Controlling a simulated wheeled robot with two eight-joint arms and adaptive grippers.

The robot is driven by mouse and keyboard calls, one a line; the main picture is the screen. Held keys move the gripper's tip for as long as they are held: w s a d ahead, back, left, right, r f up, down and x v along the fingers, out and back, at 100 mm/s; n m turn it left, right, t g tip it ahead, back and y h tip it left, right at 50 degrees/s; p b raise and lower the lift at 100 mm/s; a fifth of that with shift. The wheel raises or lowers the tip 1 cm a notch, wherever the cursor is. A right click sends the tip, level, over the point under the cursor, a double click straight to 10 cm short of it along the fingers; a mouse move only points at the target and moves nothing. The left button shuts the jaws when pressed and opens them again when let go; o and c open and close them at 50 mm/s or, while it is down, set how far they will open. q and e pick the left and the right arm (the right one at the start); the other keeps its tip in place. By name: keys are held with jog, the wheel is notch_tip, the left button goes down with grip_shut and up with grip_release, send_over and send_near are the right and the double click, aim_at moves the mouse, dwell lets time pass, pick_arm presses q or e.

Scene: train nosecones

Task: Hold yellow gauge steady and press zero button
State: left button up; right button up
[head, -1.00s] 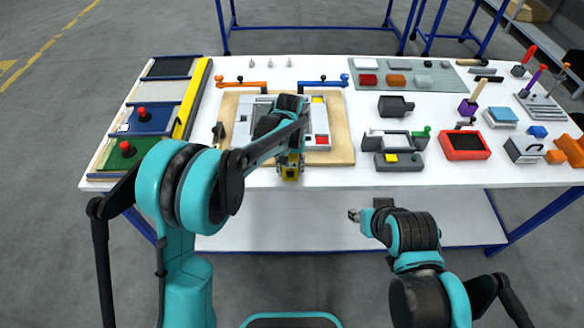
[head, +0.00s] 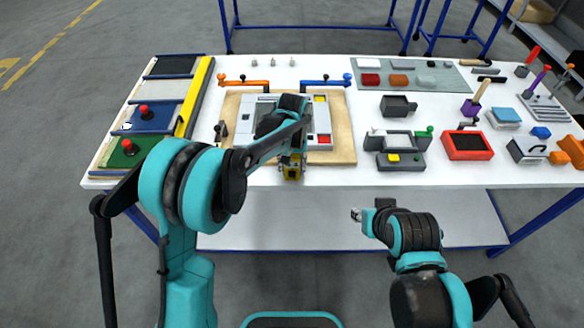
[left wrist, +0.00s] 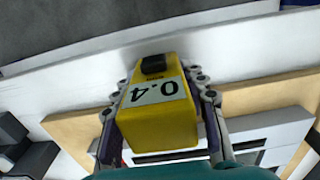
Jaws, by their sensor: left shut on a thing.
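The yellow gauge (left wrist: 160,128) is held between the two fingers of my left gripper (left wrist: 160,108), which is shut on its sides. Its pale display (left wrist: 154,93) seems to read 0.4, turned in the picture. A black button (left wrist: 153,64) sits at the gauge's far end and looks clear of both fingers. In the head view the gauge (head: 291,173) shows at the table's front edge, below my left gripper (head: 291,160). My right gripper (head: 356,215) is in front of the table, apart from the gauge, too small to tell open or shut.
A wooden board (head: 343,146) with a grey fixture (head: 308,118) lies behind the gauge. To its right stand a grey device with a green knob (head: 396,140) and a red tray (head: 467,146). A lower white shelf (head: 300,232) is below. The front table strip is mostly clear.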

grip_shut()
dwell(1.0)
